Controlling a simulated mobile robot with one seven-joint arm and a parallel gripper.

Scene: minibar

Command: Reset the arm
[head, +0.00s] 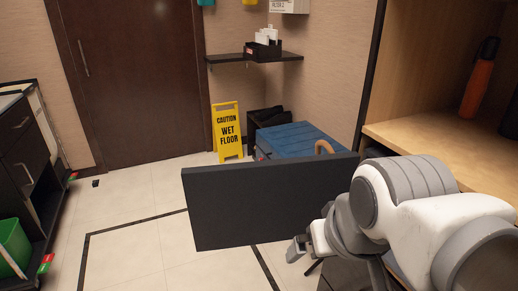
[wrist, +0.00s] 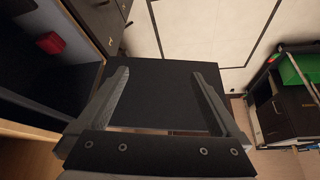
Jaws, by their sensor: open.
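My arm reaches in from the right in the head view. Part of my gripper (head: 300,247) shows by the lower right edge of a flat black panel (head: 255,205), which may be a cabinet or minibar door. In the wrist view my gripper (wrist: 160,72) has its two fingers spread wide apart. The dark panel (wrist: 160,98) shows between and beyond the fingers, and I cannot tell whether they touch it. Nothing is gripped.
A wooden shelf unit (head: 430,135) with an orange bottle (head: 480,78) stands close on the right. A blue-topped box (head: 295,138) and a yellow wet floor sign (head: 227,132) are behind the panel. Dark cabinets (head: 30,145) stand left.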

